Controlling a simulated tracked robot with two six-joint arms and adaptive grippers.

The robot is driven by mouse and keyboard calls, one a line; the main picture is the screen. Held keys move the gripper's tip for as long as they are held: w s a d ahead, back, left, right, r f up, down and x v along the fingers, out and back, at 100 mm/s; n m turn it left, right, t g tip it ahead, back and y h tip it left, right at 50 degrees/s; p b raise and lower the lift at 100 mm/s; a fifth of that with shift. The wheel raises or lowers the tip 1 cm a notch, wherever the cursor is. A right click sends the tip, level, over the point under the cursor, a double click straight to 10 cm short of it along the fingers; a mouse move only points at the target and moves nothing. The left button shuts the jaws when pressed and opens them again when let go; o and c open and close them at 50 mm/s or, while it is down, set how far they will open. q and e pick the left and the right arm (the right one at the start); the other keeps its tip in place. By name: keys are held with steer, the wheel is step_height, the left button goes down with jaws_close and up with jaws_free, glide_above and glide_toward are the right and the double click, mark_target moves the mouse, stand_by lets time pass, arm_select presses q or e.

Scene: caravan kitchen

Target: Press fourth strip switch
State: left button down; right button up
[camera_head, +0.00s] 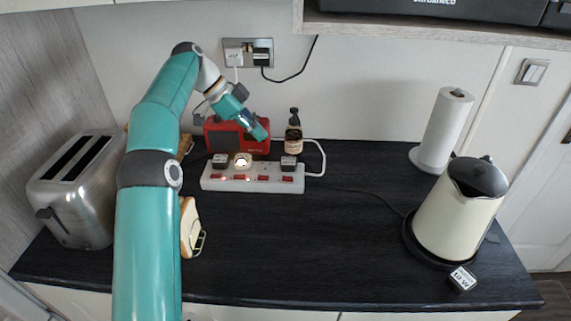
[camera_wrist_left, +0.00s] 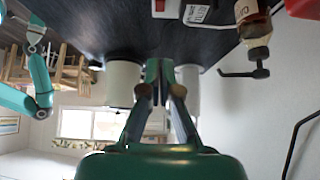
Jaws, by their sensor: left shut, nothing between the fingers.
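A white power strip (camera_head: 210,183) lies on the dark worktop with a row of red switches along its front. The two left switches look brighter than the others. My left gripper (camera_head: 262,134) is shut and empty, raised behind the strip in front of a red appliance, apart from the switches. In the left wrist view its closed fingers (camera_wrist_left: 158,68) show, with a strip end and a red switch (camera_wrist_left: 160,5) at the top edge.
A dark bottle (camera_head: 293,138) stands behind the strip's right end. The red appliance (camera_head: 225,137) is behind the strip. A toaster (camera_head: 75,190) is left, a kettle (camera_head: 455,215) and paper roll (camera_head: 443,130) right. Worktop before the strip is clear. My right arm shows small in the wrist view.

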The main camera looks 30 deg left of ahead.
arm_select(q)
steer(key=shift+s+a, duration=0.1)
steer(key=b, duration=0.2)
glide_above(288, 178)
steer(key=s+a, duration=0.1)
steer(key=a, duration=0.1)
step_height(288, 178, down, 7)
steer(key=shift+f, duration=0.1)
step_height(288, 178, down, 3)
steer(key=shift+f, duration=0.2)
steer(key=shift+f+p, duration=0.3)
steer(key=shift+f, duration=0.3)
